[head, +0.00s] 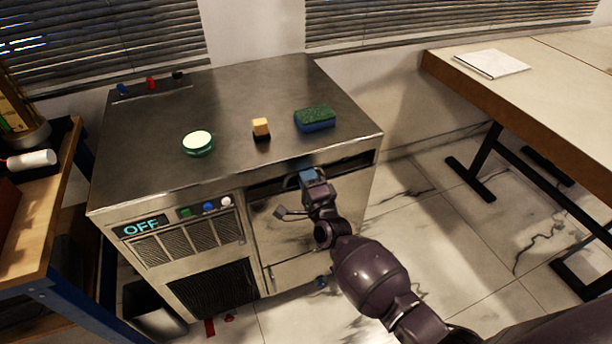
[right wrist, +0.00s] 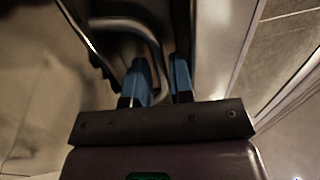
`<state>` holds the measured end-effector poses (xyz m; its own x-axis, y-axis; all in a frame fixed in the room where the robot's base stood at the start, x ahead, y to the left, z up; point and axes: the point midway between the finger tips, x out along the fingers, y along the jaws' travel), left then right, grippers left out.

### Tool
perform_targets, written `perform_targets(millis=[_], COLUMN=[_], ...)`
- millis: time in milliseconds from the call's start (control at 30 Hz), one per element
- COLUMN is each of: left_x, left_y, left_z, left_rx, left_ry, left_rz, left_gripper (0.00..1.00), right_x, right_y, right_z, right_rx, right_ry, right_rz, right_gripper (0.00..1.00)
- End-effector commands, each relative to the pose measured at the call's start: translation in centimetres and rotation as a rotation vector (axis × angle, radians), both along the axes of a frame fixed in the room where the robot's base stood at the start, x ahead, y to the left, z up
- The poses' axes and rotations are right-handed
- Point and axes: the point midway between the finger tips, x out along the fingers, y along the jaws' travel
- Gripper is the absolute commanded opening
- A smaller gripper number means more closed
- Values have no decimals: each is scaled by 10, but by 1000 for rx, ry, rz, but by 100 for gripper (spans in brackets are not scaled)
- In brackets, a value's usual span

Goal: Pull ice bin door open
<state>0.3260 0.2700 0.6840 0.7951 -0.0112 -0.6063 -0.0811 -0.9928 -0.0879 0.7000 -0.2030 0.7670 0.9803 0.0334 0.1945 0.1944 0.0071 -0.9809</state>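The ice bin door (head: 285,222) is a metal panel on the right front of the steel ice machine (head: 150,185), below a dark slot under the top edge. My right gripper (head: 307,178) is at the top of this panel, its blue fingertips at the slot. In the right wrist view, a curved grey bar handle (right wrist: 148,38) runs down between the two blue fingers (right wrist: 160,78). The fingers are close together with the bar between them; the exact contact is dim. The arm hides part of the door's right side. My left gripper is not in view.
On the machine top are a green-rimmed round tin (head: 198,143), a small orange-topped block (head: 261,128) and a green-blue sponge (head: 315,118). A table (head: 560,80) stands at right, a wooden bench (head: 40,220) at left. Floor between machine and table is clear.

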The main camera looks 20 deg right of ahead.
Motion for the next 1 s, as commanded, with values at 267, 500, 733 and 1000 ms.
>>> perform_targets(millis=[267,500,733,1000], left_x=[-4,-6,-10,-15], left_y=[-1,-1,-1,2], left_z=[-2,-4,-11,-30], left_rx=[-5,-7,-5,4], left_ry=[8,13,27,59], left_rz=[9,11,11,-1], left_gripper=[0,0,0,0], right_x=[0,-1,-13,-64], right_y=[0,0,0,-2], right_z=[0,0,-3,-13], right_rx=[0,0,0,3], right_ry=[0,-1,-27,-149], right_rz=[0,0,1,2], right_gripper=[0,0,0,0])
